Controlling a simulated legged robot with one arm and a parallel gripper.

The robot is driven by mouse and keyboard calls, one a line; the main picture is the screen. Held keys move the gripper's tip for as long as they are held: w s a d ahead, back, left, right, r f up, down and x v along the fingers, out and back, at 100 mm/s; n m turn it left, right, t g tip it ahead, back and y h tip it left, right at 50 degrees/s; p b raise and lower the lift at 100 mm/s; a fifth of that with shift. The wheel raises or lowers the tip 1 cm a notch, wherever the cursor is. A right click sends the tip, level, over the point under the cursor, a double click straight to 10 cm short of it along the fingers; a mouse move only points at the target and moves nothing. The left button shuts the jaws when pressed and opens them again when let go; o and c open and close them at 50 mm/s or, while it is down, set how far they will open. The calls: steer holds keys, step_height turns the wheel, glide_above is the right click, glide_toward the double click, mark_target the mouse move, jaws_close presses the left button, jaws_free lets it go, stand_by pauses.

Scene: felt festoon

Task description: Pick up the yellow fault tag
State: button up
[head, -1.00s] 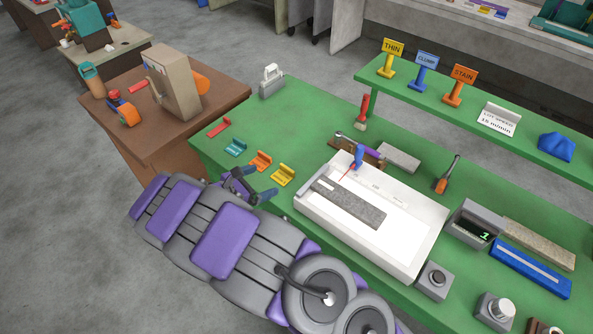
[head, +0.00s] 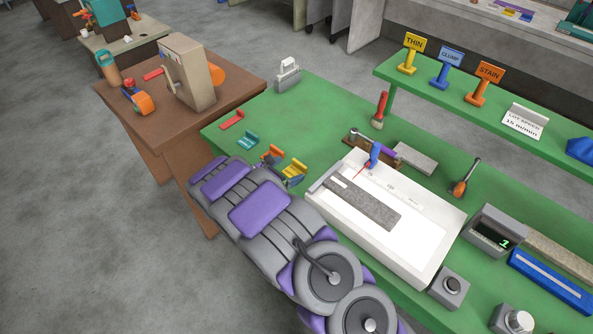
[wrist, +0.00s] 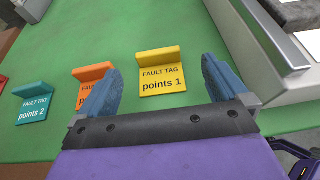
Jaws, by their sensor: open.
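The yellow fault tag (wrist: 161,75) lies on the green table, reading "FAULT TAG points 1". It also shows in the head view (head: 294,171), partly behind my arm. In the wrist view my gripper (wrist: 158,80) is open, with its two blue fingers apart. In the head view the fingertips show close to the tags (head: 279,164). I cannot tell the height of the fingers above the table.
An orange tag (wrist: 93,84), partly hidden by the left finger, and a teal tag (wrist: 33,104) lie to the left. A red tag (head: 232,119) is further off. A white board (head: 424,236) with a grey strip stands to the right. Green table beyond the tags is clear.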

mark_target(298, 164)
steer(key=shift+b+x, duration=0.95)
steer(key=shift+x, duration=1.9)
steer(key=shift+w+a+r, duration=0.1)
steer(key=shift+w+a, duration=0.1)
steer(key=c, duration=1.1)
